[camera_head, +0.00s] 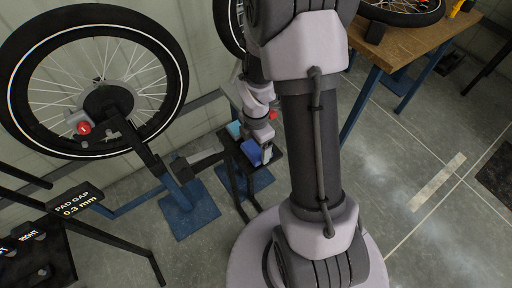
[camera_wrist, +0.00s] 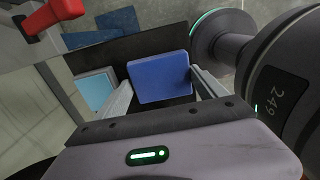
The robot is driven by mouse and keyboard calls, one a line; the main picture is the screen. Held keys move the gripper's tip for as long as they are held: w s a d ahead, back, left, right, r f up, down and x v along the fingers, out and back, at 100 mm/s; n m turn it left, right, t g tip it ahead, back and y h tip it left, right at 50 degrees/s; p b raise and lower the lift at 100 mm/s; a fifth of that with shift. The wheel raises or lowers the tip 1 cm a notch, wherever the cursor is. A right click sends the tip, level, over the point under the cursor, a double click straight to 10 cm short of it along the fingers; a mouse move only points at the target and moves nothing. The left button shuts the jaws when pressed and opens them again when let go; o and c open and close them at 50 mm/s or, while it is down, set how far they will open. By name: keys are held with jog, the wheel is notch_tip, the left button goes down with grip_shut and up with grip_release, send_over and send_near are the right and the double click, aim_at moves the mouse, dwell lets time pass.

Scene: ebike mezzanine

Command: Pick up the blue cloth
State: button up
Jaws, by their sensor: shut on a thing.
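The blue cloth (camera_wrist: 160,78) is a folded, flat dark-blue block between the two fingers of my gripper (camera_wrist: 162,95) in the wrist view. The gripper is shut on it, with a finger against each side. In the head view the blue cloth (camera_head: 252,152) shows at my gripper (camera_head: 258,157), over or on a small black shelf; I cannot tell whether it still touches the shelf. My arm hides part of the area around it.
A light-blue folded cloth (camera_wrist: 95,91) lies left of the blue cloth on the black shelf (camera_wrist: 118,50). A red-handled thing (camera_wrist: 58,14) is close by at upper left. A bicycle wheel on a stand (camera_head: 178,70) is left. A wooden workbench (camera_head: 425,45) is at upper right.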

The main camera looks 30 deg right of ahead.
aim_at(256, 148)
jog(key=shift+r+p, duration=0.35)
jog(key=shift+r, duration=0.2)
notch_tip(256, 148, up, 3)
jog(key=shift+f+p, duration=0.2)
jog(key=shift+p, duration=0.65)
jog(key=s+d+p, duration=0.2)
jog(key=s+p, duration=0.5)
jog(key=s+d+r+p, duration=0.1)
jog(key=s+d+p, duration=0.1)
jog(key=s+p, duration=0.5)
jog(key=shift+s+d+r+p, duration=0.15)
jog(key=shift+s+d+p, duration=0.15)
jog(key=shift+s, duration=0.4)
